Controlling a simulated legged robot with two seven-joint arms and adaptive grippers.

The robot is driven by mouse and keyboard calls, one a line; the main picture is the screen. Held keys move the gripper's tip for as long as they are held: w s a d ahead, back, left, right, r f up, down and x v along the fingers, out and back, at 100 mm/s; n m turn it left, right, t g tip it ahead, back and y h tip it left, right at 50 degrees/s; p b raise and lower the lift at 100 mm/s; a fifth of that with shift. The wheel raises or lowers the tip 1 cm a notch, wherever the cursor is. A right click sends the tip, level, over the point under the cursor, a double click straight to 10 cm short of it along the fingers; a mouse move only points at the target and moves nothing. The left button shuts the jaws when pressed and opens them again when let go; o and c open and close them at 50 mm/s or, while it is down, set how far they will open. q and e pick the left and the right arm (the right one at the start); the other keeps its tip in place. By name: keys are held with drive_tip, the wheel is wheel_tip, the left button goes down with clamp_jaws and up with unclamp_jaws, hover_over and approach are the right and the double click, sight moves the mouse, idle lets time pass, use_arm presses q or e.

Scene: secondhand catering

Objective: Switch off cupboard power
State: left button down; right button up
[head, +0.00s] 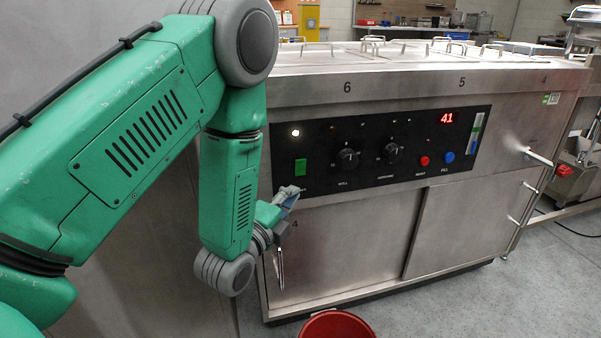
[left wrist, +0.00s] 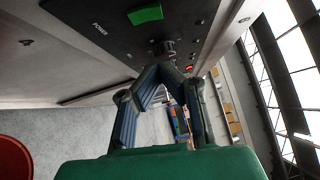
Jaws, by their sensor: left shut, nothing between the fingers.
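The steel cupboard (head: 345,232) has a black control panel (head: 375,186) along its upper front. A green rocker switch (head: 300,167) sits at the panel's left end, below a lit white lamp (head: 295,132). In the left wrist view the green switch (left wrist: 146,14) is beside the label POWER. My left gripper (head: 288,194) is shut and empty, just below the switch in the head view. In the left wrist view its fingertips (left wrist: 160,70) meet below the switch; I cannot tell whether they touch the panel. My right gripper is not in view.
Two black knobs (head: 348,159), a red button (head: 424,161), a blue button (head: 449,157) and a red display (head: 447,118) reading 41 sit further right. A red bucket (head: 336,325) stands on the floor in front.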

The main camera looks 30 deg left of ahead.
sight(306, 164)
use_arm(q)
drive_tip(key=w+a, duration=0.1)
drive_tip(key=w, duration=0.1)
drive_tip(key=w+a+b, duration=0.1)
drive_tip(key=w, duration=0.2)
drive_tip(key=w+a+b, duration=0.1)
drive_tip(key=w, duration=0.2)
drive_tip(key=shift+r, duration=0.4)
drive_tip(key=shift+w+a+b, duration=0.15)
drive_tip(key=shift+a+b, duration=0.15)
drive_tip(key=shift+b, duration=0.05)
drive_tip(key=shift+r, duration=0.1)
